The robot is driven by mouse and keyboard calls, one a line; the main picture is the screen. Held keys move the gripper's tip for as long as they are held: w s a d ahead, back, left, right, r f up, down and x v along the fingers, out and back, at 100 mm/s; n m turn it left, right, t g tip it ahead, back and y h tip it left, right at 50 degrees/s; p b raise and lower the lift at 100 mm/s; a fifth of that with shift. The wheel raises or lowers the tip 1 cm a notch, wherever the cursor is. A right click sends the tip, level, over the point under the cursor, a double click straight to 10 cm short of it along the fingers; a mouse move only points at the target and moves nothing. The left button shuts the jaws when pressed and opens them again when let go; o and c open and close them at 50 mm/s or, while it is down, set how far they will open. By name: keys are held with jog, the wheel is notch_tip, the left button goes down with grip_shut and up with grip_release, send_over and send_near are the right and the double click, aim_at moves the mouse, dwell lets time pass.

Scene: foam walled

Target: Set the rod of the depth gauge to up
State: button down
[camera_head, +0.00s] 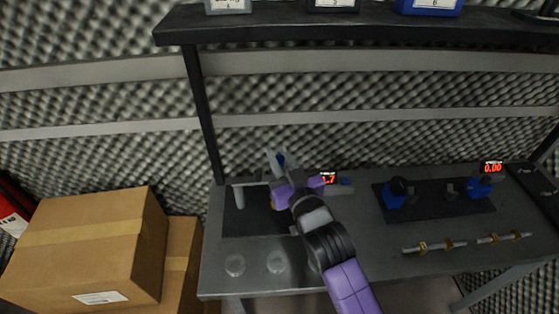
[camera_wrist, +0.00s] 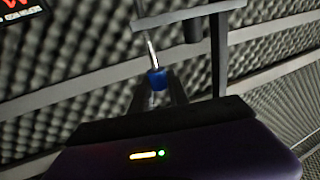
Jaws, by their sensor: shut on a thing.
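The depth gauge's thin metal rod (camera_wrist: 151,50) rises through a blue collar (camera_wrist: 157,80) in the wrist view. A grey cross arm (camera_wrist: 190,13) and an upright post (camera_wrist: 218,50) of its stand show behind. My gripper (camera_head: 279,161) is over the left part of the bench in the head view, with a small blue part between its fingers. In the wrist view my gripper (camera_wrist: 158,90) is shut on the blue collar of the rod. The gauge's red display (camera_head: 327,178) is partly hidden by my wrist and its visible digits look like "1.7". The rod's lower end is hidden.
A dark plate (camera_head: 235,222) lies under the stand. To the right, a black board (camera_head: 440,212) holds blue fixtures beside a display (camera_head: 492,168) reading 0.00. Brass-ringed rods (camera_head: 435,246) and clear discs (camera_head: 235,265) lie in front. A shelf (camera_head: 350,29) crosses above; boxes (camera_head: 95,245) stand left.

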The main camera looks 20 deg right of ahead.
notch_tip(320, 180, up, 2)
jog(key=c, duration=1.3)
grip_release()
jog(key=shift+o, duration=0.2)
jog(key=shift+s+f, duration=0.15)
jog(key=shift+s, duration=0.1)
jog(key=s+b, duration=0.1)
jog(key=s, duration=0.6)
jog(key=shift+s+b, duration=0.15)
jog(key=shift+b, duration=0.15)
